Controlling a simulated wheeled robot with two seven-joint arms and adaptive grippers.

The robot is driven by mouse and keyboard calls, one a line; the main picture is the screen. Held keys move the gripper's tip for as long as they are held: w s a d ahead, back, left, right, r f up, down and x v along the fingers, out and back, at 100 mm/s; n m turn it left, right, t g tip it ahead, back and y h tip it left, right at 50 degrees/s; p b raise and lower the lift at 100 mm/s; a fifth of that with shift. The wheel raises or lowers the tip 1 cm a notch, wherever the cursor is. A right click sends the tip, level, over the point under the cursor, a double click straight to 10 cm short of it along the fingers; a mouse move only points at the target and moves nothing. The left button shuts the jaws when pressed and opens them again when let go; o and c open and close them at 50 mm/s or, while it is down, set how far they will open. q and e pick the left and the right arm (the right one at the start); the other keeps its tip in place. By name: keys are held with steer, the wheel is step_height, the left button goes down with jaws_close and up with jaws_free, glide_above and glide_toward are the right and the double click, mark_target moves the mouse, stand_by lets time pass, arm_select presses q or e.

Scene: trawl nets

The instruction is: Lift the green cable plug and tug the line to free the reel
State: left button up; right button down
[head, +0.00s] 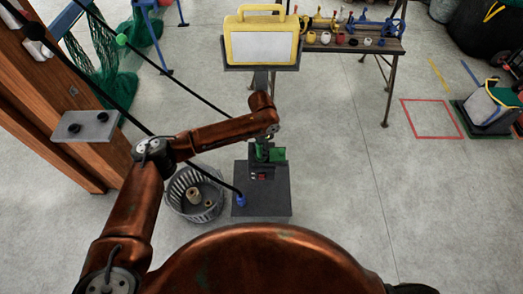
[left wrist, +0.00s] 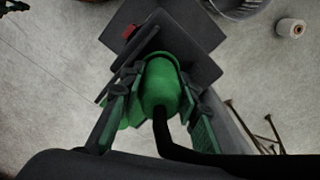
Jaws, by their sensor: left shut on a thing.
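The green cable plug (left wrist: 162,86) is a rounded green body with a thick black cable (left wrist: 172,142) leaving its near end, seen in the left wrist view. My left gripper (left wrist: 158,92) is shut on it, one finger on each side. In the head view my left gripper (head: 266,155) is above a dark grey pedestal base (head: 280,204); the arm and fingers mostly hide the plug there. A dark block with a red switch (head: 262,177) is just below the fingers. A blue plug (head: 240,200) on a black line sits at the base's left edge. My right gripper is not in view.
A grey basket (head: 176,202) with spools stands left of the base. A yellow-framed panel (head: 264,42) rises behind. A wooden post with a grey bracket (head: 86,126) is at left, a bench (head: 352,46) at the back.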

arm_select(q)
jaws_close()
steer(key=shift+r, duration=0.2)
steer(key=shift+w+r, duration=0.1)
steer(key=shift+r, duration=0.15)
step_height(320, 180, up, 2)
steer(key=shift+r, duration=0.15)
steer(key=s+r+b, duration=0.2)
steer(key=s+r, duration=0.8)
steer(key=s, duration=0.4)
steer(key=w+a+f+n+b, duration=0.2)
steer(key=a+f+n, duration=0.1)
steer(key=a, duration=0.4)
steer(key=w+a+f+n+b, duration=0.1)
steer(key=a+f+n+b, duration=0.2)
steer(key=a+n, duration=0.2)
steer(key=w+a+f+n+b, duration=0.2)
steer(key=a+f+n, duration=0.1)
steer(key=a, duration=0.6)
steer(key=shift+w+f+n+b, duration=0.2)
steer(key=shift+w+n+b, duration=0.1)
steer(key=shift+n, duration=0.5)
